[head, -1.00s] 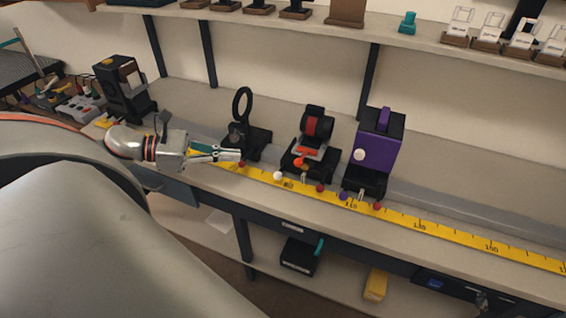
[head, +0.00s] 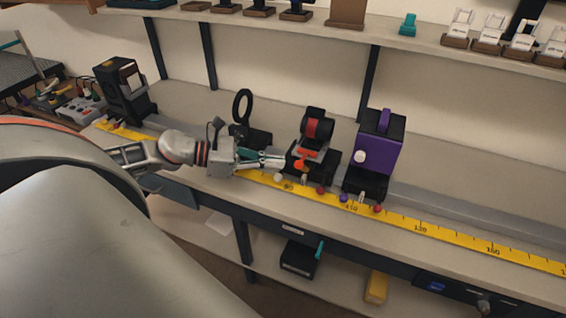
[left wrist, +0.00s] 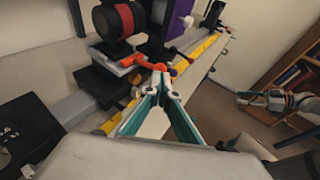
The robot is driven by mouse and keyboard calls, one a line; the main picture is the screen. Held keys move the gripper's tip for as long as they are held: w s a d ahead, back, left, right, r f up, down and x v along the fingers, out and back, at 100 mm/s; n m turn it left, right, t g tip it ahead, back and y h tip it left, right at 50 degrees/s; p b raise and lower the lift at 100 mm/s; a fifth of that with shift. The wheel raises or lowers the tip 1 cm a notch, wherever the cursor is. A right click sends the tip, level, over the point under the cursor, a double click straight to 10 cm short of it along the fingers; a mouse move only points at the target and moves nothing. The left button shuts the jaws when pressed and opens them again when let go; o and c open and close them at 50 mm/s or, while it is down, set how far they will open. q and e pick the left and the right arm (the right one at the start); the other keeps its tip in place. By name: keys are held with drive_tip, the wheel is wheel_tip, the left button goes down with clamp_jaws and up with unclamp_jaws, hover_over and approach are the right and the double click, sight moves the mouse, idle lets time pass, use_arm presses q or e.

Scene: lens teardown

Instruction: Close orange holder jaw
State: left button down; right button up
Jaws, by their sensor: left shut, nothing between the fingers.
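The orange holder jaw (head: 307,152) is on a black holder on the bench, under a black lens with a red band (head: 313,128). It also shows in the left wrist view (left wrist: 128,62), beneath the lens (left wrist: 121,20). An orange knob (head: 300,165) sits at the holder's front. My left gripper (head: 287,162) has its fingertips together right at the knob, with nothing seen between them. In the left wrist view the teal fingers (left wrist: 161,78) meet close to the orange part; I cannot tell whether they touch. My right gripper is not identifiable in the head view.
A black ring stand (head: 243,108) is behind my left gripper, and a purple box (head: 378,142) stands right of the holder. A yellow ruler (head: 420,228) runs along the bench front. Several small knobs line the ruler. The bench right of the purple box is clear.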

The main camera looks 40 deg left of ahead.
sight(303, 158)
use_arm(q)
drive_tip(key=shift+x, duration=1.15)
use_arm(e)
drive_tip(key=shift+w+r, duration=0.1)
drive_tip(key=shift+r, duration=0.2)
